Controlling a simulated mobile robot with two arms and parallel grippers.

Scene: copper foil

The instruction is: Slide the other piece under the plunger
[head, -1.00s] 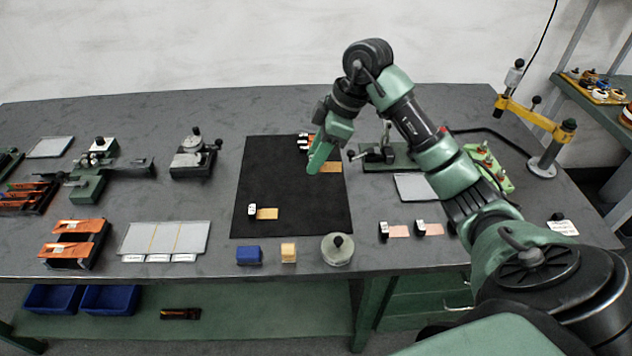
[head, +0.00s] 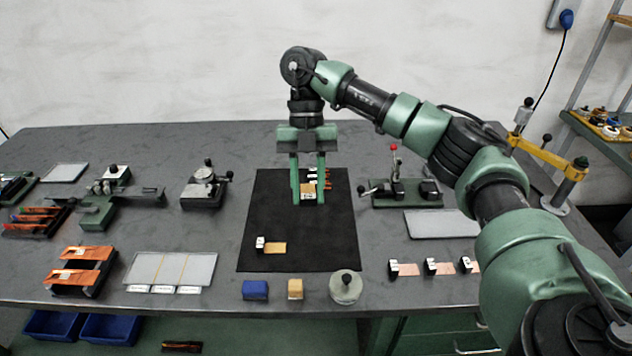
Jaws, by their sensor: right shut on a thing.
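My right gripper (head: 308,200) points down over the upper part of the black mat (head: 300,225). Its two green fingers are shut on a small copper-coloured piece with a pale tag (head: 308,189), partly hidden between them. Another copper-coloured piece (head: 274,248) with a black-and-white tag lies on the lower left of the mat, apart from the gripper. A green-based fixture (head: 408,200) with a lever and red knob stands right of the mat. I cannot tell for certain that it carries the plunger. My left gripper is not in view.
A blue block (head: 255,290), a tan block (head: 295,289) and a round knobbed weight (head: 346,287) stand along the front edge. Tagged copper strips (head: 407,268) lie at the front right. A black lever device (head: 205,186) stands left of the mat.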

